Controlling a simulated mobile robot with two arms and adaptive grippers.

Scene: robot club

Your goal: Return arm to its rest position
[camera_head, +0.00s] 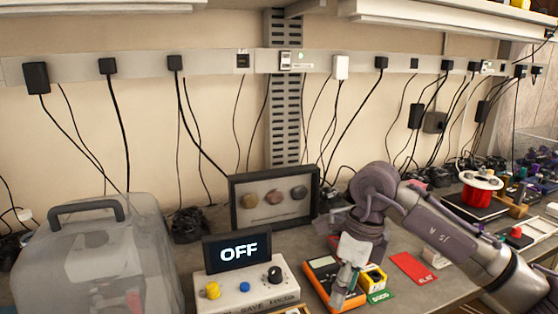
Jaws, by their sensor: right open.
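My right arm comes in from the lower right, bends at a raised purple-grey joint and points down to the bench. My right gripper (343,289) is at its lower end, open, over or just in front of an orange and black meter (322,268). I cannot tell whether the fingers touch it. Nothing is visibly held between them. A yellow block-like item (373,278) lies just right of the gripper. My left gripper is not in view.
A box with an "OFF" screen (238,252) and knobs stands left of the meter, before a framed display (274,199). A clear case (92,258) fills the lower left. A red card (413,268) and a red spool (480,190) are right. Cables hang behind.

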